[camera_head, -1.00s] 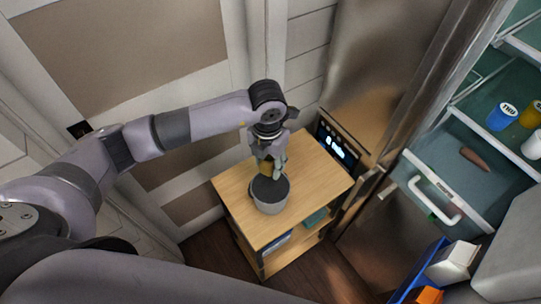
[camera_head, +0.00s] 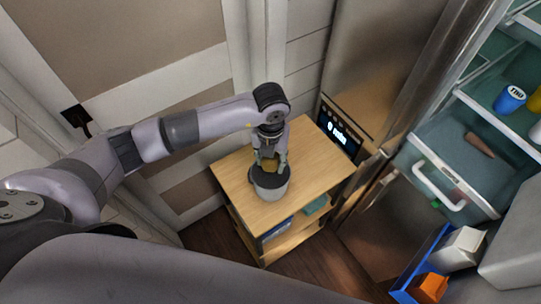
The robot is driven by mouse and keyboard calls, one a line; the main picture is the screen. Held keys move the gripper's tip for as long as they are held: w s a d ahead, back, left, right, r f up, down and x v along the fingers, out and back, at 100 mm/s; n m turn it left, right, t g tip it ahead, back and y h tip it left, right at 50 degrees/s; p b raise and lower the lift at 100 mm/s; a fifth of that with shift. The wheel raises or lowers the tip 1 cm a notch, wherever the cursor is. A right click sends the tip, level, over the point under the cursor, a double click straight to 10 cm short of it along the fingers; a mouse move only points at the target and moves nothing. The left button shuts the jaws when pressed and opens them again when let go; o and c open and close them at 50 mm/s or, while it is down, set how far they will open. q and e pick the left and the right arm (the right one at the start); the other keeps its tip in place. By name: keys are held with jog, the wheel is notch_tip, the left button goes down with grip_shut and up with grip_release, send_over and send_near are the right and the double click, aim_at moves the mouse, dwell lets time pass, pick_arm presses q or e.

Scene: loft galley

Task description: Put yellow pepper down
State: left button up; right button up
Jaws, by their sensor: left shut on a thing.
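My left gripper (camera_head: 269,162) points down over a grey pot (camera_head: 270,187) with a dark inside. It is shut on the yellow pepper (camera_head: 269,166), of which only a small yellowish part shows between the fingers. The pepper is at the mouth of the pot; I cannot tell whether it touches the inside. The pot stands upright on the wooden top of a small cart (camera_head: 315,165). My right gripper is not in view.
An open fridge at the right has a pulled-out drawer (camera_head: 440,165) with a brown carrot-like item (camera_head: 480,145). A blue bin (camera_head: 418,265) holds a white carton (camera_head: 459,247) and an orange item (camera_head: 430,287). The cart top right of the pot is clear.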

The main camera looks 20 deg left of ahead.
aim_at(270, 169)
pick_arm(q)
jog(key=shift+f+b, duration=1.5)
jog(key=shift+f, duration=1.15)
jog(key=o, duration=1.2)
notch_tip(270, 169, up, 7)
jog(key=p, duration=0.4)
jog(key=shift+r+p, duration=0.15)
jog(key=shift+p, duration=0.25)
